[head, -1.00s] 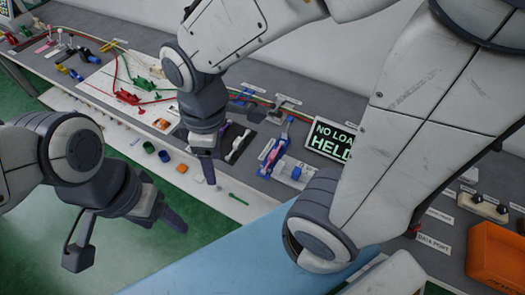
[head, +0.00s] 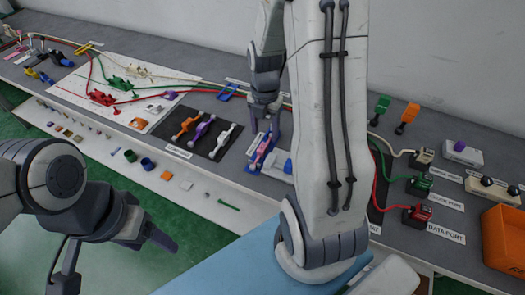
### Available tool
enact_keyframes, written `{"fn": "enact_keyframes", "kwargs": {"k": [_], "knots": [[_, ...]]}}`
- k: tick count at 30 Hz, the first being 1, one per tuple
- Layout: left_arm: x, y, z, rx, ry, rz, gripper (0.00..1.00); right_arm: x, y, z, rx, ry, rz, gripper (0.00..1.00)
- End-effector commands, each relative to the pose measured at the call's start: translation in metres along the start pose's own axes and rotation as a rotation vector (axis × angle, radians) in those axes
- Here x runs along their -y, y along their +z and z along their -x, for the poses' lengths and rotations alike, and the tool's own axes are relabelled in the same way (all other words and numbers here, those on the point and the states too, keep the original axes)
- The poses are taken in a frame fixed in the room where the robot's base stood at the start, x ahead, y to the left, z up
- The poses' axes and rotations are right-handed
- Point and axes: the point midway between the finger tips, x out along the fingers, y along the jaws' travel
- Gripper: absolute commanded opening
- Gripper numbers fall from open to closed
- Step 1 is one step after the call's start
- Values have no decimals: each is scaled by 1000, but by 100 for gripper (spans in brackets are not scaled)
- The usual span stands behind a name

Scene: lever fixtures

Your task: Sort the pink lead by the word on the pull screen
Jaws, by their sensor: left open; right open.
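My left gripper (head: 114,250) is open and empty, low at the left in front of the table. My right gripper (head: 264,122) is open above a blue pull fixture (head: 254,168). A small pink-purple piece (head: 263,149) lies on this fixture, just under the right fingers; I cannot tell whether they touch it or whether it is the pink lead. The pull screen is hidden behind my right arm.
A black mat with orange, purple (head: 201,131) and white (head: 222,138) levers lies left of the fixture. Red (head: 417,214), green (head: 419,184) and white (head: 421,158) plugs stand at labelled ports on the right. An orange bin (head: 503,246) is at the right edge.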

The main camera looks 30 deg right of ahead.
Motion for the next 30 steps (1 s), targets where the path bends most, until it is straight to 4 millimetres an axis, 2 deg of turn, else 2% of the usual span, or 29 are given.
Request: {"fn": "enact_keyframes", "kwargs": {"k": [1,8,15,25,30], "knots": [[0,0,-1,0,0,0,70,0,-1,-7,-3,-2,0,62],[0,0,0,0,0,0,70,-2,-1,-25,-4,-3,-1,62],[0,0,1,0,0,0,70,-6,-1,-60,-3,-2,-2,62],[0,0,1,0,0,0,70,-7,-1,-67,1,1,-2,62],[0,0,1,0,0,0,70,-7,-1,-67,0,0,-2,0]]}}
